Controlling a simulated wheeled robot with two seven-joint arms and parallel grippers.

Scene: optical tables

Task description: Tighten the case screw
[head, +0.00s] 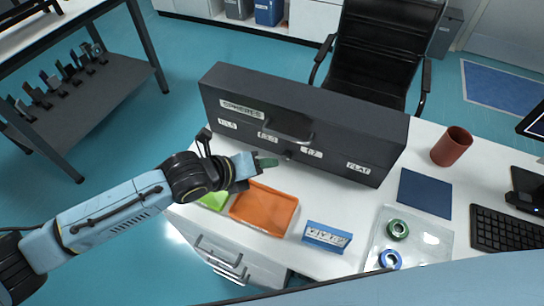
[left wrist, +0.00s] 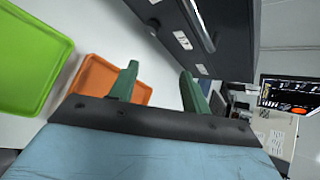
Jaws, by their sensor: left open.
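The dark grey case (head: 340,125) stands on the white table, its labelled front facing me, with a handle (head: 288,129) on it. A small dark knob, which looks like the case screw (head: 287,155), sits low on the front below the handle. In the left wrist view the case (left wrist: 205,75) rises at upper centre, and a small knob shows on its front (left wrist: 152,24). My left gripper (head: 266,162) is open and empty, just left of the knob and apart from it. Its green fingers spread in the left wrist view (left wrist: 158,86). My right gripper is not in view.
An orange tray (head: 264,208) and a green tray (head: 214,201) lie below the left gripper. A blue labelled block (head: 327,237), clear tray (head: 432,240), dark blue mat (head: 425,193), brown cup (head: 451,147) and keyboard (head: 507,232) are to the right.

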